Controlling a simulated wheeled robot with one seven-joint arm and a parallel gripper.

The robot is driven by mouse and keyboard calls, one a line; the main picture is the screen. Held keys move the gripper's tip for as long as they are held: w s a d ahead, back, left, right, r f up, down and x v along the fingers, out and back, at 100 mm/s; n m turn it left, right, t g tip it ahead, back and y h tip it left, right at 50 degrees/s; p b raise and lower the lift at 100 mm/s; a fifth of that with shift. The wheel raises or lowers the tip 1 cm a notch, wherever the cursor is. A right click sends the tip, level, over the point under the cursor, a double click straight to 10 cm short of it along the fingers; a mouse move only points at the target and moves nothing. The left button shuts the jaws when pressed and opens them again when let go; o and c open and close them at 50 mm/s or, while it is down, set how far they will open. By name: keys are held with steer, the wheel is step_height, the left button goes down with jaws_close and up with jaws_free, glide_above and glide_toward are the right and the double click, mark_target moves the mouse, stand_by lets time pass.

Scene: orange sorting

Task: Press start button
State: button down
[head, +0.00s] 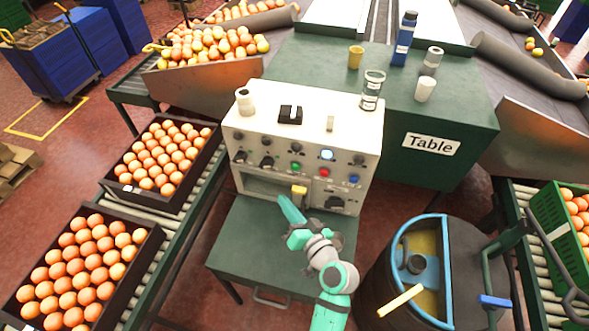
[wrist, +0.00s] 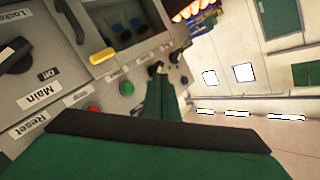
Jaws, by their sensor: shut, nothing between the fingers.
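A green button (head: 295,166) sits on the front of the cream control box (head: 252,140), left of a red button (head: 323,172) and a blue button (head: 354,179). In the wrist view the green button (wrist: 127,88) and red button (wrist: 95,112) are in plain sight. The label by the green one is too small to read. My gripper (head: 284,201) is shut and empty, in front of the box and lower than the button row. In the wrist view my gripper's tip (wrist: 158,78) appears just right of the green button; I cannot tell whether they touch.
A yellow handle (head: 299,190) stands out from the box near my gripper. Several black knobs (head: 267,161) and a lit button (head: 327,154) are on the panel. A blue-rimmed drum (head: 372,265) stands to the right; crates of oranges (head: 145,240) are at left.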

mark_target(295, 167)
steer(key=w+d, duration=0.2)
steer(key=w, duration=0.6)
steer(key=shift+w+d, duration=0.2)
steer(key=shift+d, duration=0.1)
stand_by(0.3)
steer(key=shift+d, duration=0.1)
steer(key=shift+s+a, duration=0.1)
steer(key=shift+a, duration=0.1)
steer(key=shift+d, duration=0.1)
stand_by(0.6)
steer(key=shift+w, duration=0.2)
stand_by(0.4)
steer(key=shift+w+d, duration=0.1)
steer(key=shift+w, duration=0.15)
